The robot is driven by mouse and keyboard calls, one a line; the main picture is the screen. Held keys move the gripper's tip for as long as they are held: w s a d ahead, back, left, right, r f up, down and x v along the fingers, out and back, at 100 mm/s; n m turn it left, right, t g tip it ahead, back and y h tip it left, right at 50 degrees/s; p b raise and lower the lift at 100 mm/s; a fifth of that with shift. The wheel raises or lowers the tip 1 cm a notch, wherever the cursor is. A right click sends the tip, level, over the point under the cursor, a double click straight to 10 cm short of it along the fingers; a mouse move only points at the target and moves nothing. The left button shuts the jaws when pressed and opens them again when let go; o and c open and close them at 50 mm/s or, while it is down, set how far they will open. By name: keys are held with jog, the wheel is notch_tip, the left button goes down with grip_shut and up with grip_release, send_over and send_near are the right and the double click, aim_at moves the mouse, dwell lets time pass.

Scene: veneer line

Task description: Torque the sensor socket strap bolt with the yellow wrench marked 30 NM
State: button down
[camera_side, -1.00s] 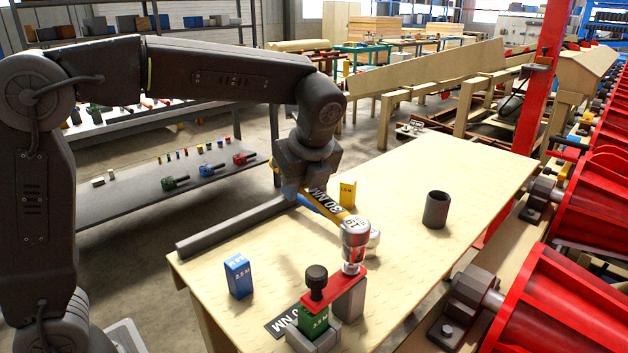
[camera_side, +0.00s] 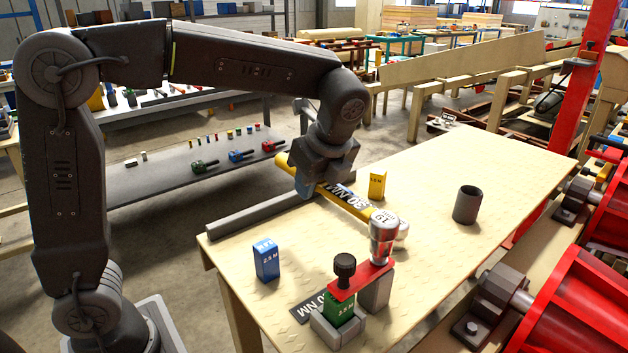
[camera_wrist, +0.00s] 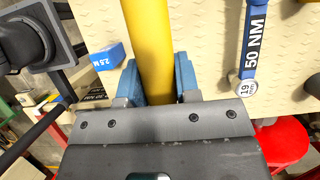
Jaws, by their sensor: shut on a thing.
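My gripper (camera_side: 316,182) is shut on the handle of the yellow wrench (camera_side: 352,200), marked 30 NM. The handle's free end sticks out left of the gripper. In the wrist view the yellow handle (camera_wrist: 150,45) runs between my blue fingers (camera_wrist: 158,82). The wrench's silver head and socket (camera_side: 382,245) stand upright over the right end of the red strap (camera_side: 358,281). The socket's lower end appears to meet the strap; the bolt itself is hidden. The strap crosses a green block (camera_side: 339,309) in a grey holder, with a black knob (camera_side: 344,267) above its left end.
A blue block (camera_side: 266,262), a yellow block (camera_side: 377,186) and a dark cylinder (camera_side: 467,204) stand on the table (camera_side: 450,270). A grey bar (camera_side: 255,216) lies along its left edge. A blue wrench marked 50 NM (camera_wrist: 254,45) shows in the wrist view. Red rollers (camera_side: 560,310) stand at right.

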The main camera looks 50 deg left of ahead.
jog(key=shift+f, duration=0.85)
jog(key=shift+w, duration=0.15)
dwell(0.3)
jog(key=w+d+m+t+h, duration=0.1)
jog(key=w+d+m+t, duration=0.2)
jog(key=w+m, duration=0.5)
jog(key=shift+w+d+m, duration=0.3)
jog(key=shift+w+d, duration=0.3)
jog(key=shift+w, duration=0.55)
dwell(0.9)
dwell(0.3)
